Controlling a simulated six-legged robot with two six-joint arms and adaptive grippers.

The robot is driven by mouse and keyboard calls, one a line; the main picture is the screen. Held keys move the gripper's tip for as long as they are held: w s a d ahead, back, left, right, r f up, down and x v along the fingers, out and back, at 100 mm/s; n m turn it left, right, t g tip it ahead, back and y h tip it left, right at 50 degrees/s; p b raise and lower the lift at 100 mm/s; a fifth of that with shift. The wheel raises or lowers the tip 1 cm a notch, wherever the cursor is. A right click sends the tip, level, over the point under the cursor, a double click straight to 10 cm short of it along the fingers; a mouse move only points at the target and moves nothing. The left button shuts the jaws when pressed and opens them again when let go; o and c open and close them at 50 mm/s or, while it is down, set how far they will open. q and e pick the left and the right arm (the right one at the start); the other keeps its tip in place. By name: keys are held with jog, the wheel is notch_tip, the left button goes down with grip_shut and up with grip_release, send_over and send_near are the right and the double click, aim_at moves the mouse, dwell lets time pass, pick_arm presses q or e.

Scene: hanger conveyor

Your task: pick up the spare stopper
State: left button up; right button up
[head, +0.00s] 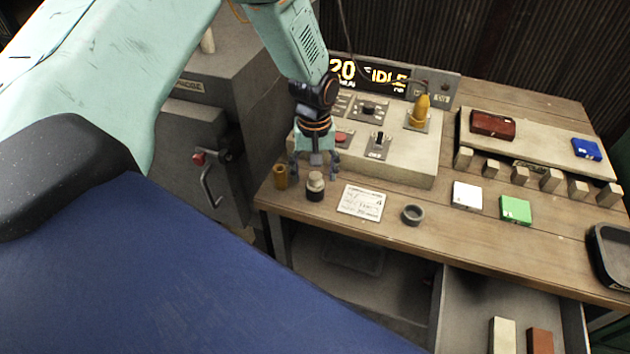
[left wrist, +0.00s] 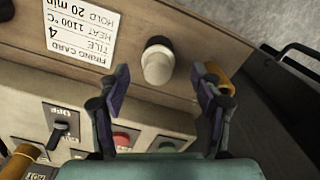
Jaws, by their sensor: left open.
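What looks like the spare stopper (head: 315,187), a pale rounded knob on a dark round base, stands upright near the front left edge of the wooden bench. It also shows in the left wrist view (left wrist: 157,63), just beyond and between the spread fingers. My left gripper (head: 315,163) is open and empty, pointing down close above and slightly behind the stopper in the head view. In the left wrist view its fingers (left wrist: 160,85) are well apart, with no visible contact on the stopper. My right gripper is not in view.
A brass cylinder (head: 281,176) stands close left of the stopper, near one finger. A firing card (head: 362,202) and a dark ring (head: 413,214) lie to the right. The control box (head: 400,160) with switches and a red button stands behind. An open drawer (head: 470,310) is below.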

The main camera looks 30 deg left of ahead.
pick_arm(q)
jog(key=shift+d+f, duration=0.1)
jog(key=shift+f, duration=0.45)
jog(key=shift+s+d+f, duration=0.15)
jog(key=shift+s+d, duration=0.05)
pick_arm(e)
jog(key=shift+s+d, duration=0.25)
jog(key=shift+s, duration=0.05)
pick_arm(q)
jog(key=shift+w+a, duration=0.1)
jog(key=shift+w, duration=0.05)
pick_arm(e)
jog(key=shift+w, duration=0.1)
